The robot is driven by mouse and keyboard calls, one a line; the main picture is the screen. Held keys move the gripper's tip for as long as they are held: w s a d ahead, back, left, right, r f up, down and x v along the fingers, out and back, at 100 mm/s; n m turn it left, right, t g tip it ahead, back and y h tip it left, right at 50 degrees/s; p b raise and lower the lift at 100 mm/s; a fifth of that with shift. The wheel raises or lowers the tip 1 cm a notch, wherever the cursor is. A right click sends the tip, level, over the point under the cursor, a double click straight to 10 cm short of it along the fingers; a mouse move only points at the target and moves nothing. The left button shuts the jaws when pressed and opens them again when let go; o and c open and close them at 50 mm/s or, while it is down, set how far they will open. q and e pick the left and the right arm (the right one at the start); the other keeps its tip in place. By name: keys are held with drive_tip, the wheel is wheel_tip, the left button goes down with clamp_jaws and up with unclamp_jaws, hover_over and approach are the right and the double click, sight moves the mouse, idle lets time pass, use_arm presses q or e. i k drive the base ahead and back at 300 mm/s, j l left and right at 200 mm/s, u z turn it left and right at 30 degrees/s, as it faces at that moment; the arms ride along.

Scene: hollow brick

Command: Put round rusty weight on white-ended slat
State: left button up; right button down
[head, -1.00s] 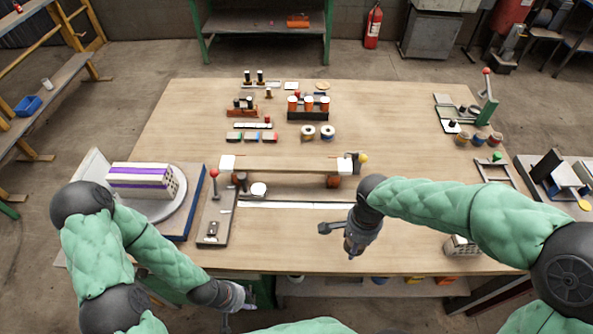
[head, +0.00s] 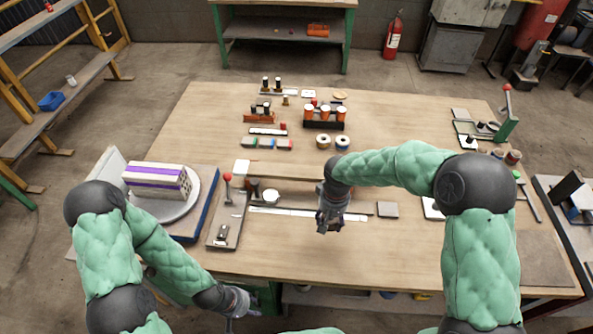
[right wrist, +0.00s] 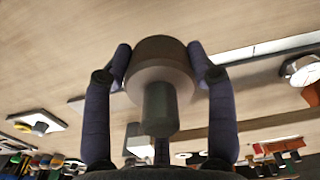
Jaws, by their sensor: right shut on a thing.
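The round rusty weight (right wrist: 165,50), a dark brown disc with a grey stem, is between the fingers of my right gripper (right wrist: 160,62) in the right wrist view. That gripper is shut on it. In the head view my right gripper (head: 328,222) is in front of the white-ended slat (head: 290,170). The slat's left white end shows; my right arm hides its right end. The weight is hard to make out there. My left gripper (head: 240,304) hangs at the table's near edge, away from both; its jaws are too small to read.
A long white strip (head: 270,211) lies in front of the slat. A red-knobbed lever fixture (head: 226,222) and a turntable with a striped brick (head: 158,180) stand at left. A small grey plate (head: 388,209) lies right of my gripper. The front middle of the table is clear.

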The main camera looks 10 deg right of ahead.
sight(299, 170)
drive_tip(key=l+u, duration=0.15)
drive_tip(key=u, duration=0.25)
drive_tip(key=i+l+u, duration=0.1)
drive_tip(key=u, duration=0.3)
drive_tip(key=l+u, duration=0.25)
drive_tip(key=u, duration=0.2)
